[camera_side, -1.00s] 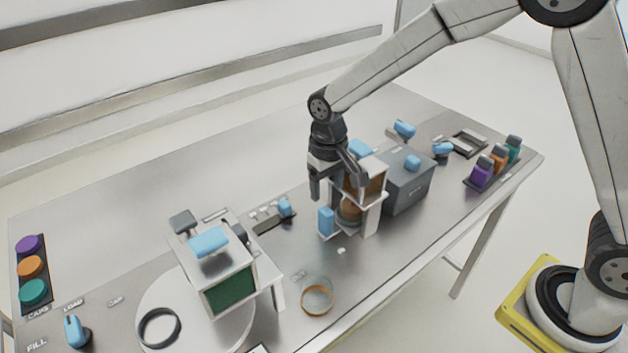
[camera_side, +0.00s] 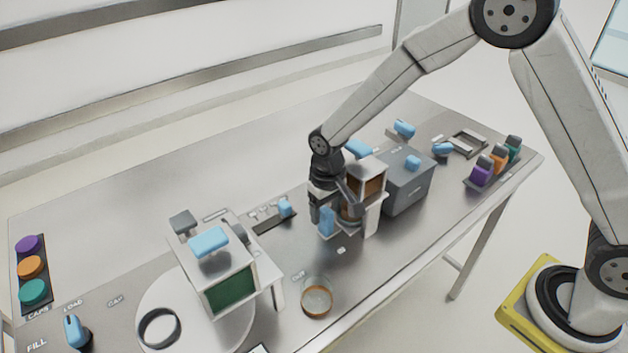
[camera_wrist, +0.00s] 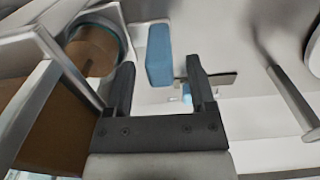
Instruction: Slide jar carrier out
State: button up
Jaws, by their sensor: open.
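The jar carrier has an upright blue handle (camera_side: 326,223) at the front left of a small white-framed station (camera_side: 370,200). A brownish jar sits inside this frame, partly hidden by my gripper in the side view. In the wrist view the round glass jar (camera_wrist: 96,48) shows at upper left, and the blue handle (camera_wrist: 160,56) stands just beyond and between my fingertips. My gripper (camera_side: 322,208) is open, low over the handle; its two dark fingers also show in the wrist view (camera_wrist: 161,68). Whether either finger touches the handle, I cannot tell.
A grey box (camera_side: 408,185) with a blue knob stands directly right of the station. A white machine with a green window (camera_side: 230,290) stands on a round plate at left. An open glass ring or jar (camera_side: 317,297) sits in front. Clear table lies between them.

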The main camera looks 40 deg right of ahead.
jog(key=shift+f, duration=1.5)
grip_shut()
dwell(0.4)
